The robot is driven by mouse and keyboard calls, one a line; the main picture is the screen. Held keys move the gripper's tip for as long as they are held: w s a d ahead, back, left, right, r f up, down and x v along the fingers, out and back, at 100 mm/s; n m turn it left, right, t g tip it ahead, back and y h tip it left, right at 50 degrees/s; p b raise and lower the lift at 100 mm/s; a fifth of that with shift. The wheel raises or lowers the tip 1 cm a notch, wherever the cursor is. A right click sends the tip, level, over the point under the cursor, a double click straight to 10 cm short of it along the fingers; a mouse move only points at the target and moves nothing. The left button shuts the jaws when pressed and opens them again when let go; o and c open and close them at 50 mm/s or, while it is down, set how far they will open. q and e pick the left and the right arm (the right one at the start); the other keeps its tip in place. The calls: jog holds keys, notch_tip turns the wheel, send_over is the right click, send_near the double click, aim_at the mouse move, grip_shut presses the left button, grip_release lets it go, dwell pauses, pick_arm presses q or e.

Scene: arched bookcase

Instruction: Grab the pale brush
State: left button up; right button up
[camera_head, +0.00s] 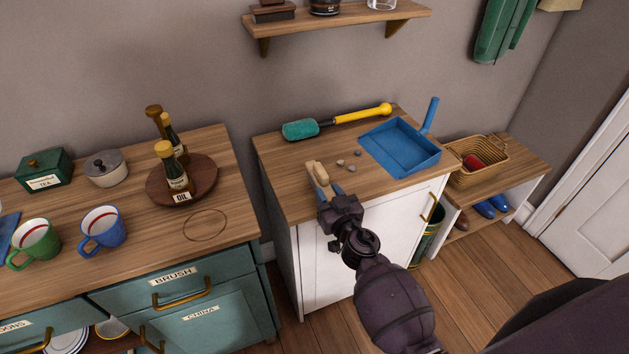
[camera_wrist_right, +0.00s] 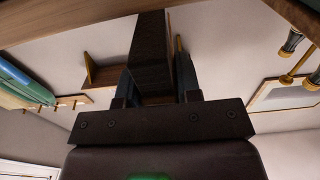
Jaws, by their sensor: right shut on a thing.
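The pale brush (camera_head: 317,171) is a light wooden piece at the front left of the white cabinet's wooden top. My right gripper (camera_head: 329,192) reaches it from the front, and its fingers are shut on the brush's near part. The fingers hide some of the brush, and I cannot tell whether it touches the top. In the right wrist view a dark, shaded long piece (camera_wrist_right: 152,55) lies between the two fingers of the right gripper (camera_wrist_right: 155,80). My left gripper is not in view.
A blue dustpan (camera_head: 400,148), several small pebbles (camera_head: 340,162) and a teal-headed brush with a yellow handle (camera_head: 337,120) share the top (camera_head: 278,172). A wicker basket (camera_head: 478,158) stands to the right. Mugs and an oil tray (camera_head: 205,185) are on the left counter.

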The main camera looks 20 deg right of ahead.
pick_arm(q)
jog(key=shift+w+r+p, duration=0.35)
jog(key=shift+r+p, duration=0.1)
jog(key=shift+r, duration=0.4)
pick_arm(e)
jog(key=s+d, duration=0.4)
jog(key=s, duration=0.7)
jog(key=s+d, duration=0.4)
jog(key=s, duration=0.8)
jog(key=shift+s, duration=0.25)
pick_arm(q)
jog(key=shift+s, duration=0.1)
pick_arm(e)
jog(key=shift+d, duration=0.1)
